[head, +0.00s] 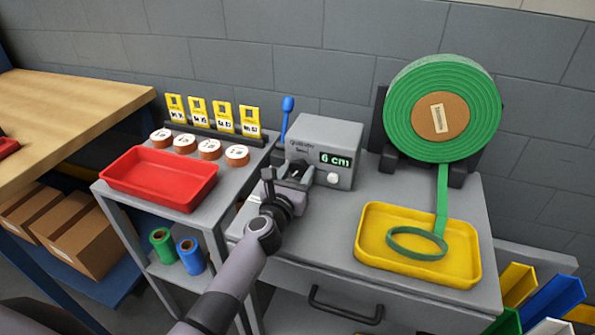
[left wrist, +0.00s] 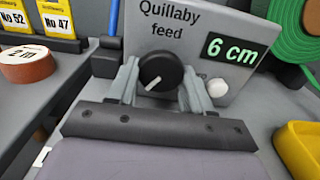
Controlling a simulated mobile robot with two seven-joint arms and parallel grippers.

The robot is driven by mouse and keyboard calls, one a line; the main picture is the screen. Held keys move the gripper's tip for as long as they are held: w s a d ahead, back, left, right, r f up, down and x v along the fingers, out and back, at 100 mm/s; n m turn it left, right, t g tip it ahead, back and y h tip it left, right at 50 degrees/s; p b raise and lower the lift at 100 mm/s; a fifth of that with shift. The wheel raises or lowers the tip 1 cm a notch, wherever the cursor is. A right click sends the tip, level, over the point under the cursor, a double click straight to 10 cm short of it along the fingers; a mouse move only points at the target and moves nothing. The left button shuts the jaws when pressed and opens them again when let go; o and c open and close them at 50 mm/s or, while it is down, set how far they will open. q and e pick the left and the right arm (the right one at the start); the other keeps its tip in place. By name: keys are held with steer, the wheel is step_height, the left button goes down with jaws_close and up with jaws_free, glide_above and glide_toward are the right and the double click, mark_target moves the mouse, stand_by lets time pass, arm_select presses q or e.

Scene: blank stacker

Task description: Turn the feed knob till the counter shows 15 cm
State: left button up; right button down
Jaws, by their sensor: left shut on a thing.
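The grey feed box (head: 330,129), labelled "Quillaby feed", stands on the grey cabinet. Its green counter display (head: 336,160) reads 6 cm, and it reads the same in the left wrist view (left wrist: 231,51). The black feed knob (left wrist: 161,70) is on the box front, its white pointer mark aimed to the lower left. My left gripper (head: 293,174) is at the box front, its two fingers (left wrist: 160,80) on either side of the knob and shut on it. In the head view the gripper hides the knob. My right gripper is not in view.
A white button (head: 333,177) sits under the display. A blue-handled lever (head: 287,112) stands left of the box. A green strap roll (head: 441,110) feeds a strip into a yellow tray (head: 372,239) at right. A red tray (head: 160,199) lies on the left cart.

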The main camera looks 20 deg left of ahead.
arm_select(q)
steer(key=m, duration=0.4)
steer(key=shift+m, duration=0.3)
steer(key=m+p, duration=0.1)
steer(key=m, duration=0.2)
steer(key=shift+a+r+m, duration=0.1)
steer(key=shift+m, duration=0.3)
steer(key=m, duration=0.4)
steer(key=shift+p, duration=0.35)
steer(key=shift+a+r+m, duration=0.1)
steer(key=shift+m, duration=1.6)
steer(key=shift+p, duration=0.3)
steer(key=o, duration=1)
steer(key=shift+o, duration=0.2)
